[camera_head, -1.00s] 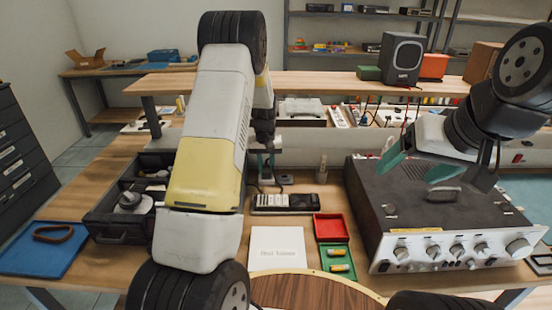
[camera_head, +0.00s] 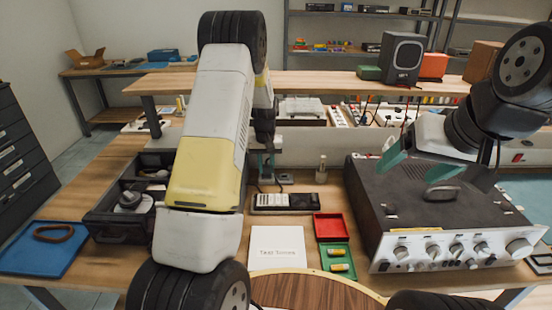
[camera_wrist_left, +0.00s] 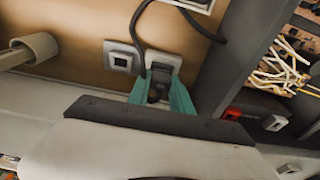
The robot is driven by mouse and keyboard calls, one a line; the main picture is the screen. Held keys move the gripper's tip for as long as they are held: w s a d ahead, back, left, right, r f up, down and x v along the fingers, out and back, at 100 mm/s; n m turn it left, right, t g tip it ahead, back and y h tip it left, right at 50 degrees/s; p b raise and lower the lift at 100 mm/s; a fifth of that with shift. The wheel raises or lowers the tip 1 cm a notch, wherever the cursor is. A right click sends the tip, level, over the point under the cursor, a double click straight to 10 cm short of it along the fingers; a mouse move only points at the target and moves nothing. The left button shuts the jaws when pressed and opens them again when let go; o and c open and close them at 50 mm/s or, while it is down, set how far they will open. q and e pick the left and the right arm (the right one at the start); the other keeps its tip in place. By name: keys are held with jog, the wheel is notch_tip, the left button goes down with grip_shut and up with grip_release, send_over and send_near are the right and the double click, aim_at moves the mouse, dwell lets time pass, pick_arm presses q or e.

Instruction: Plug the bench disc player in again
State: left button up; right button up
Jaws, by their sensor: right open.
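My left gripper (camera_head: 267,163) is at the back of the bench, partly hidden by my own arm in the head view. In the left wrist view its teal fingers (camera_wrist_left: 160,92) stand on both sides of a dark plug (camera_wrist_left: 157,87), closed on it, right at a grey socket plate (camera_wrist_left: 163,60). How deep the plug sits is hidden. A dark cord (camera_wrist_left: 137,32) loops above it. A second socket plate (camera_wrist_left: 118,57) is just left. My right gripper (camera_head: 418,167) is open and empty above a black amplifier (camera_head: 380,205). I cannot tell which unit is the disc player.
A divided dark box (camera_head: 120,235) and blue mat (camera_head: 30,258) are left. A raised shelf (camera_head: 330,85) carries a speaker (camera_head: 401,60).

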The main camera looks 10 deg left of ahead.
pick_arm(q)
jog(key=o, duration=0.5)
jog(key=r, duration=0.7)
jog(key=shift+s+d+r, duration=0.1)
jog(key=shift+s+r, duration=0.15)
jog(key=shift+s, duration=0.15)
jog(key=shift+r, duration=2.6)
